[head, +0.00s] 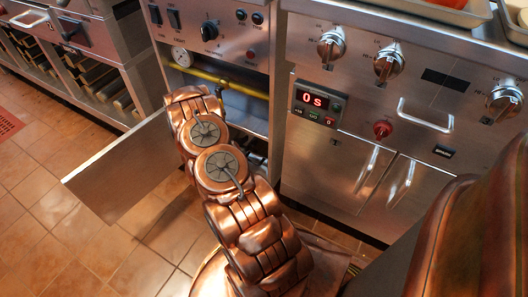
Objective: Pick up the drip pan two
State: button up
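I cannot make out a thing that is clearly drip pan two. My copper-coloured arm reaches up the middle of the head view to the front of an open cabinet (240,108) below a yellow pipe. My gripper is not in view; the arm's own links hide its far end and much of the cabinet's inside. A steel drawer front with a bar handle (425,115) is set in the unit on the right. I cannot tell whether it belongs to a drip pan.
An open steel door panel (125,178) juts out over the tiled floor on the left. Two lower doors (385,188) are shut on the right, under a display reading "0s" (313,102). A tray (440,10) sits top right. Floor at lower left is clear.

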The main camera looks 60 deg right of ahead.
aim_at(252, 140)
jog(key=shift+b+x, duration=0.55)
jog(key=shift+x, duration=1.25)
jog(key=shift+c, duration=0.4)
grip_shut()
